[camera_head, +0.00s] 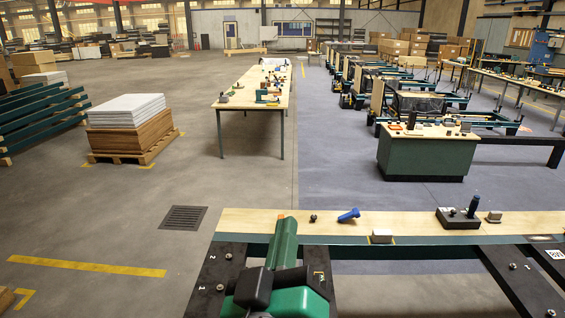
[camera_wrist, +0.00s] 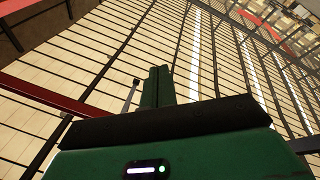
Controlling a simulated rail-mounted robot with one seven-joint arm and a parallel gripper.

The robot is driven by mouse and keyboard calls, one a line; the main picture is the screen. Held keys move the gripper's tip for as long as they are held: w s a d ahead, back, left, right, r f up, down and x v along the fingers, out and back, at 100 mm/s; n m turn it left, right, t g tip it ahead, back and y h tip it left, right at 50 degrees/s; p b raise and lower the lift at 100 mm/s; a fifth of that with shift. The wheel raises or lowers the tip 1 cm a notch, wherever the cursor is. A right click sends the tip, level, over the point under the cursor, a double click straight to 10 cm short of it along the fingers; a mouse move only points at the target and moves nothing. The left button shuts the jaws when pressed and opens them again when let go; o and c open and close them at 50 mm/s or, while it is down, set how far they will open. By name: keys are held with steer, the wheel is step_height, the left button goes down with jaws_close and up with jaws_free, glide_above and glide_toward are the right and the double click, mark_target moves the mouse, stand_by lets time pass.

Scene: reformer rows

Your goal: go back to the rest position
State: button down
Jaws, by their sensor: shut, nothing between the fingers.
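My gripper (camera_wrist: 156,86) shows in the middle of the wrist view as two green fingers lying together. It is shut with nothing between the fingers. It points at a pale surface crossed by dark bars that looks like the hall's roof, and no object is close to the fingertips. In the head view, green and black parts of my own arm rise at the bottom centre, in front of the near bench (camera_head: 350,225).
A long table (camera_head: 228,99) and a green cabinet (camera_head: 425,155) stand beyond.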

steer(key=s+r+m+t+y, duration=0.3)
steer(key=s+r+m, duration=0.1)
steer(key=s+r, duration=0.6)
step_height(320, 180, up, 18)
steer(key=s+m+t+p, duration=0.1)
steer(key=p, duration=1.5)
steer(key=shift+s+a+y, duration=0.3)
steer(key=shift+s+y, duration=0.1)
steer(key=shift+f, duration=0.15)
